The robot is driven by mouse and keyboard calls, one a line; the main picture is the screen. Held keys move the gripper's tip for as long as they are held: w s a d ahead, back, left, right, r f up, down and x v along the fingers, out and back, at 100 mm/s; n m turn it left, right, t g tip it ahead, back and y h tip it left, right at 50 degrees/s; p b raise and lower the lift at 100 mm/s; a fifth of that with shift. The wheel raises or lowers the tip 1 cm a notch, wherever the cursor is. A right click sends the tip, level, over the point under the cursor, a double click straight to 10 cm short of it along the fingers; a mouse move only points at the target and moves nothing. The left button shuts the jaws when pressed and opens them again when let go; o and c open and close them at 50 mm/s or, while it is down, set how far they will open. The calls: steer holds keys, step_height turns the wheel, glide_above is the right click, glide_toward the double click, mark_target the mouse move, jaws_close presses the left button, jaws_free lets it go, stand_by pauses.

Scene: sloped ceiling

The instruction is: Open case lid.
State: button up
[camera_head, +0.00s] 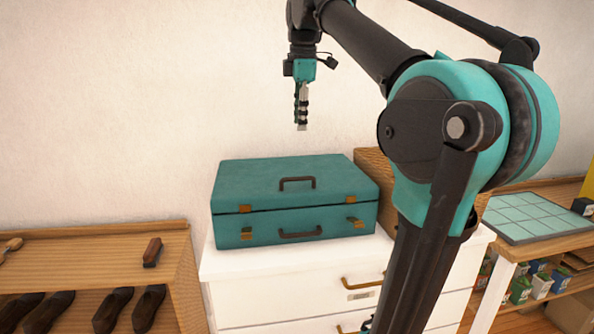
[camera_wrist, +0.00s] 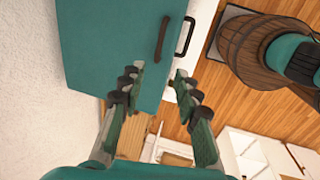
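The teal case (camera_head: 290,200) stands on a white chest of drawers, with its lid (camera_head: 245,178) down. A dark handle (camera_head: 297,183) is on the lid and another (camera_head: 300,233) is on the front. Brass latch pieces (camera_head: 246,233) (camera_head: 355,222) on the front sit apart from the brass pieces on the lid edge. My gripper (camera_head: 301,126) hangs above the back of the case, pointing down and clear of it. In the wrist view, the fingers of my gripper (camera_wrist: 157,84) are spread with nothing between them. The lid (camera_wrist: 105,45) shows beyond them.
The white chest of drawers (camera_head: 270,292) has brass pulls. A wooden box (camera_head: 372,162) is behind the case at right. A wooden shelf (camera_head: 90,243) with shoes and a brush (camera_head: 152,252) is at left. A table with a tiled mat (camera_head: 535,215) is at right. The wall is close behind.

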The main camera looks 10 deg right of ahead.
mark_target(298, 178)
steer(key=w+f, duration=0.1)
steer(key=f, duration=0.4)
steer(key=w+f, duration=0.1)
steer(key=f, duration=0.5)
steer(key=w+f, duration=0.1)
steer(key=f, duration=0.5)
steer(key=shift+w, duration=0.15)
jaws_close()
